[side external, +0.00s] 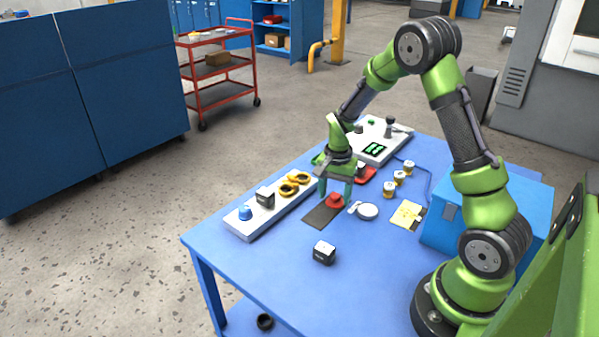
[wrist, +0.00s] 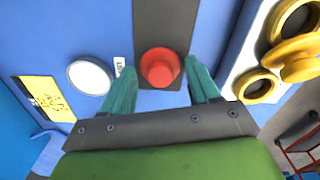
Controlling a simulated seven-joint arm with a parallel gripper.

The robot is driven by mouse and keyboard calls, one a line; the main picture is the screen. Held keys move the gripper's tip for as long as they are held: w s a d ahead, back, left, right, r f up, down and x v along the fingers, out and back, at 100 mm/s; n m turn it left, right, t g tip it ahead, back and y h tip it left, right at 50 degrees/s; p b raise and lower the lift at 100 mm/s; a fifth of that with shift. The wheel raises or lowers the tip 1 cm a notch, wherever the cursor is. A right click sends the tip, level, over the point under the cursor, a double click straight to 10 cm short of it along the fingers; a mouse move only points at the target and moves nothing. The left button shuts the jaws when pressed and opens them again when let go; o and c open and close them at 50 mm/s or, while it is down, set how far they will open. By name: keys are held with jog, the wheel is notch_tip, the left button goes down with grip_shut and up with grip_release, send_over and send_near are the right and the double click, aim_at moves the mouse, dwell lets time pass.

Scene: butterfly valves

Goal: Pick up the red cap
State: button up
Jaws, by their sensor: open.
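The red cap (side external: 334,201) sits on a dark strip (side external: 319,216) on the blue table. In the wrist view the red cap (wrist: 160,68) lies between the two teal fingers of my gripper (wrist: 162,88). My gripper (side external: 336,190) is open and points down, with one finger on each side of the cap. In the wrist view the fingers stand apart from the cap, with a gap on both sides. I cannot tell exactly how far down the fingertips reach.
A white round disc (side external: 367,211) lies right of the cap. A white tray (side external: 245,228) with yellow rings, a dark block and a blue cap stands to the left. A yellow card (side external: 407,214) lies farther right.

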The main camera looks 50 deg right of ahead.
jog(key=c, duration=1.1)
jog(key=shift+r, duration=0.1)
